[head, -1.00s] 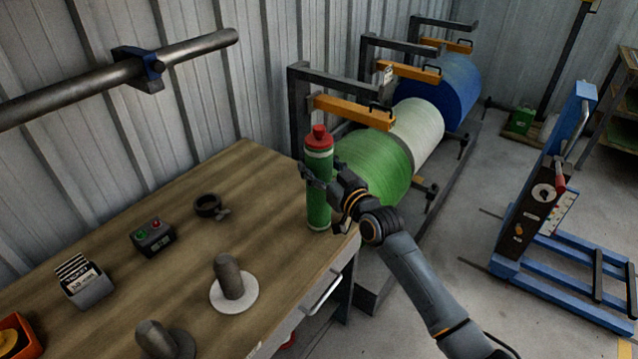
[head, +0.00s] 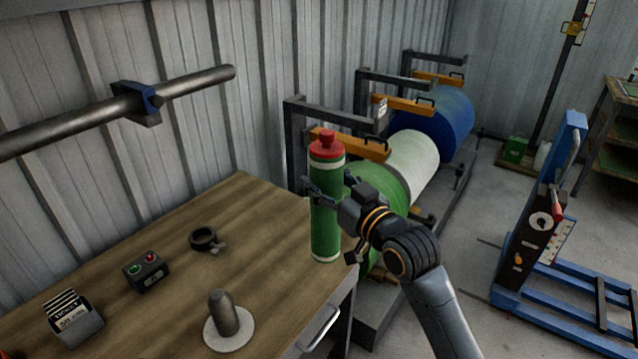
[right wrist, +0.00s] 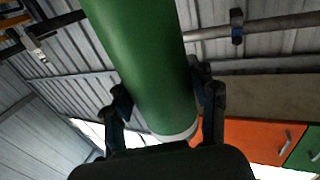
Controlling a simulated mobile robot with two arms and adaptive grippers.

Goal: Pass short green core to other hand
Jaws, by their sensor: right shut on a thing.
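The short green core (head: 326,225) is a green cylinder with a red cap and pale bands near its ends. It stands upright in my right gripper (head: 325,192), in front of the workbench's far right corner in the head view. My right gripper is shut around its middle. In the right wrist view the core (right wrist: 145,60) runs between the two fingers (right wrist: 165,105). Whether its lower end touches the bench is not clear. My left gripper is in neither view.
The wooden workbench (head: 150,235) bears a post on a white disc (head: 224,318), a button box (head: 146,270), a ring clamp (head: 205,240) and a ticket holder (head: 74,318). A wall bar (head: 60,125) hangs above. Large rolls stand behind, including a white one (head: 415,160). A blue lift (head: 545,200) stands right.

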